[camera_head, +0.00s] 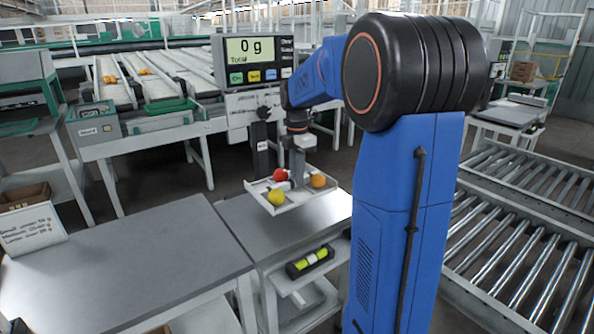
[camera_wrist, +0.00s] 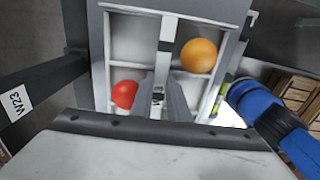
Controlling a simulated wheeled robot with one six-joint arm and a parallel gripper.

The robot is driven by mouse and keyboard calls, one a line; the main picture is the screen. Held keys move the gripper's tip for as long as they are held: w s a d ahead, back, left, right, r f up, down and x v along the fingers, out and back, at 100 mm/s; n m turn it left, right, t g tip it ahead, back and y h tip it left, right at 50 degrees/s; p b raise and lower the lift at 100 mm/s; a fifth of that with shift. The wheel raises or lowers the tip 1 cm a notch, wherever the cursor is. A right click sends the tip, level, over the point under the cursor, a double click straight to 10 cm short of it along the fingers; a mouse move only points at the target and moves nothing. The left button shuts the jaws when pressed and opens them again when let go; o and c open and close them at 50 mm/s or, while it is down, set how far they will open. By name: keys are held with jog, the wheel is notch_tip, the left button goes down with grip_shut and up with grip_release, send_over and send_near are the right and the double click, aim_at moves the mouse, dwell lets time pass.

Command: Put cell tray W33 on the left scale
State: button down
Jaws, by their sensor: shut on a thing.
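A white cell tray (camera_head: 298,204) hangs in the air in my gripper (camera_head: 298,178), above a grey surface. In the wrist view my gripper (camera_wrist: 160,92) is shut on the middle divider of the tray (camera_wrist: 131,40). A label on the divider is mostly hidden, so I cannot read its number. The tray holds a red tomato (camera_head: 280,175), a yellow tomato (camera_head: 276,197) and an orange tomato (camera_head: 318,180), each in a separate cell. The left scale's display (camera_head: 258,60) reads 0 g; I cannot clearly make out its plate.
A grey table (camera_head: 120,265) stands at the front left with a size sign (camera_head: 32,228). A spirit level (camera_head: 310,262) lies on a lower shelf. A post with label W23 (camera_wrist: 15,103) stands left in the wrist view. Roller conveyors (camera_head: 520,250) run at the right.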

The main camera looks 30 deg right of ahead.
aim_at(296, 190)
jog(key=shift+a+f, duration=0.1)
jog(key=shift+f, duration=3.15)
jog(key=c, duration=1.6)
grip_release()
jog(key=c, duration=0.3)
jog(key=shift+c, duration=0.2)
jog(key=shift+r, duration=3.55)
